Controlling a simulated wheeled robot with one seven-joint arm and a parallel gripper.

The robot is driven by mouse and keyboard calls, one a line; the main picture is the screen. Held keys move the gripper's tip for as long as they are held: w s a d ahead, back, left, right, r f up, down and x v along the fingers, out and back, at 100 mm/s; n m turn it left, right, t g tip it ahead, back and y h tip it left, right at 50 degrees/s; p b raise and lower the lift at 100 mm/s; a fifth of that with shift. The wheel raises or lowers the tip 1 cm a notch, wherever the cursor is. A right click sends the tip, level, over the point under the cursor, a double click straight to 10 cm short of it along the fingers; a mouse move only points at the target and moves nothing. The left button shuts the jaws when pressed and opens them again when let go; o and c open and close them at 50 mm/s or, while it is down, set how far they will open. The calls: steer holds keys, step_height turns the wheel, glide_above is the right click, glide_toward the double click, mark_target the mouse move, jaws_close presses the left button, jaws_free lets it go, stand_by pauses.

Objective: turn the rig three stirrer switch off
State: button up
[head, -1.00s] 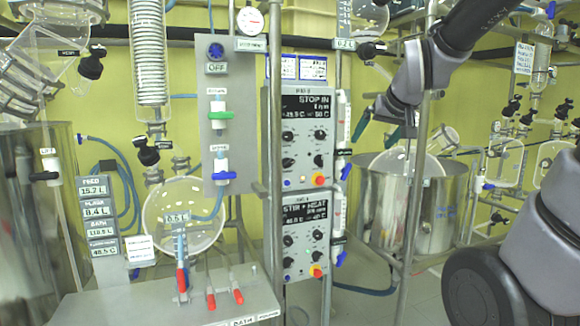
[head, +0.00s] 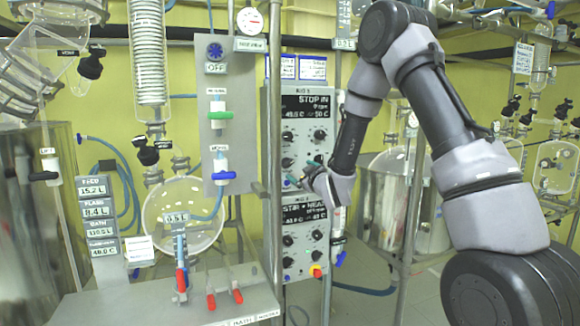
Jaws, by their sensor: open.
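Two grey control boxes hang one above the other on the centre post. The upper control box (head: 303,113) has a black display (head: 312,106) beginning "STOP IN", with black knobs below it. The lower control box (head: 304,246) has a display (head: 303,214) that seems to read "STIR + HEAT", partly covered. The small rig labels above the displays are too blurred to read surely. My gripper (head: 303,172) is open in front of the upper box's lower part. It hides that box's bottom switches and red button; I cannot tell whether it touches any.
A metal bench (head: 150,308) with red-handled valves is at the lower left. Steel vessels and glassware stand at right, behind my arm.

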mark_target(289, 164)
steer(key=x, duration=1)
steer(key=shift+w, duration=0.25)
steer(key=c, duration=1.4)
